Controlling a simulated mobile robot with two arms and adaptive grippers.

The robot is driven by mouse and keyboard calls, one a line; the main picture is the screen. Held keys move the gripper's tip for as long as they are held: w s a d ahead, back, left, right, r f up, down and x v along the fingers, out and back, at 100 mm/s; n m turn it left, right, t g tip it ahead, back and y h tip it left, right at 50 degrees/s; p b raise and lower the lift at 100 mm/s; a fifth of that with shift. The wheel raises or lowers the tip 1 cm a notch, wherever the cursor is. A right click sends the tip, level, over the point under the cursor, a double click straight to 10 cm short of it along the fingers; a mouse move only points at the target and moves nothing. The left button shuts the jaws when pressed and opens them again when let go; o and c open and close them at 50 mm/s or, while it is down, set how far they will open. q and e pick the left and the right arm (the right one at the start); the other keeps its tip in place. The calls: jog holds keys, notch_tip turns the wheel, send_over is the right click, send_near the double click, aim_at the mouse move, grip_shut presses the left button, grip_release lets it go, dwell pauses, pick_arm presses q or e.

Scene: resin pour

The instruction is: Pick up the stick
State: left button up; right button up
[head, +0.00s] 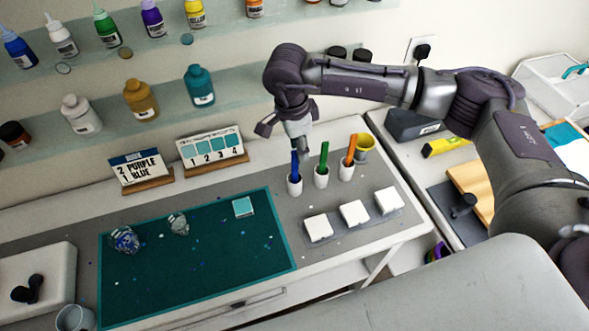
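Three sticks stand upright in small white cups on the grey work surface: a blue stick (294,166), a green stick (324,155) and an orange stick (350,150). My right gripper (302,150) points down at the blue stick's cup (295,187), with its tip close beside the blue stick's upper part. I cannot tell whether it touches the stick or how far its fingers are apart. My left gripper is out of view.
White square blocks (318,228) lie in front of the cups. A teal mat (190,285) spreads to the left. Two small signs (212,148) stand behind it. Shelves of bottles (198,86) line the wall.

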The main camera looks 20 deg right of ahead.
aim_at(297, 169)
jog(key=f+p, duration=0.1)
jog(key=a+f+p, duration=0.1)
jog(key=shift+s+f+p, duration=0.15)
jog(key=shift+f+p, duration=0.15)
jog(key=shift+p, duration=0.1)
notch_tip(297, 169, down, 2)
jog(key=shift+f+p, duration=0.1)
jog(key=shift+p, duration=0.2)
jog(key=shift+d+f, duration=0.1)
jog(key=shift+f, duration=0.15)
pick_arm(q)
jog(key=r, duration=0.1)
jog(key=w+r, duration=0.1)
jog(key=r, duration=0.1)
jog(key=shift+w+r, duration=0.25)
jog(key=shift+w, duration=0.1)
pick_arm(e)
grip_shut()
